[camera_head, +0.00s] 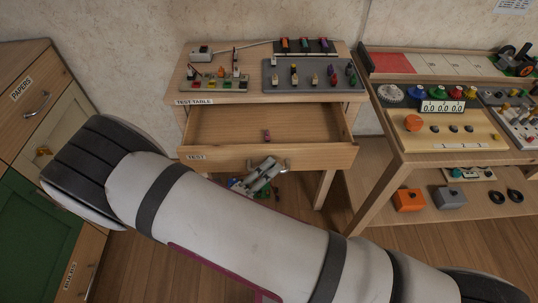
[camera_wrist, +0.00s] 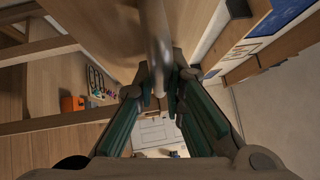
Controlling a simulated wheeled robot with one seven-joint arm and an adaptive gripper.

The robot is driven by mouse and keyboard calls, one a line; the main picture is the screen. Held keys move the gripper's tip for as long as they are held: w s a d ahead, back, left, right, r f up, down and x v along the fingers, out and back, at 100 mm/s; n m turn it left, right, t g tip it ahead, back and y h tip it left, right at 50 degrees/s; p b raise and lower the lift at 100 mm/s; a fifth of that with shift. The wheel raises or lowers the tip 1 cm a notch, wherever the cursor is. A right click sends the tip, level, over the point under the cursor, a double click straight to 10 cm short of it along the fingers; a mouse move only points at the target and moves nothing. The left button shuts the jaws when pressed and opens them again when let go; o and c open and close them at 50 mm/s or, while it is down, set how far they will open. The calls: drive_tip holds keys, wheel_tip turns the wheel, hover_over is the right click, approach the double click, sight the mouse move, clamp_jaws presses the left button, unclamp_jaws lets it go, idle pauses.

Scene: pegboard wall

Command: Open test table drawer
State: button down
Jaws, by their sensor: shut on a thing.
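The test table (camera_head: 225,96) stands against the wall, with a "TEST TABLE" label on its front edge. Its drawer (camera_head: 305,155), labelled "TEST", is pulled out well and its inside shows. A small dark pink object (camera_head: 267,136) lies in the drawer. My gripper (camera_head: 270,168) is at the drawer front and shut on the metal handle (camera_head: 286,166). In the wrist view the handle (camera_wrist: 158,45) runs between the two fingers of my gripper (camera_wrist: 160,92). The exact finger contact is partly hidden.
A cabinet with a "PAPERS" drawer (camera_head: 22,88) and a green door (camera_head: 35,235) stands at left. A second table (camera_head: 395,145) with switch boards stands at right. An orange box (camera_head: 408,200) sits on its lower shelf. My arm covers the lower middle.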

drive_tip(key=shift+s, duration=0.45)
drive_tip(key=shift+f, duration=0.1)
drive_tip(key=c, duration=1.7)
unclamp_jaws()
drive_tip(key=shift+o, duration=0.2)
drive_tip(key=v, duration=1.2)
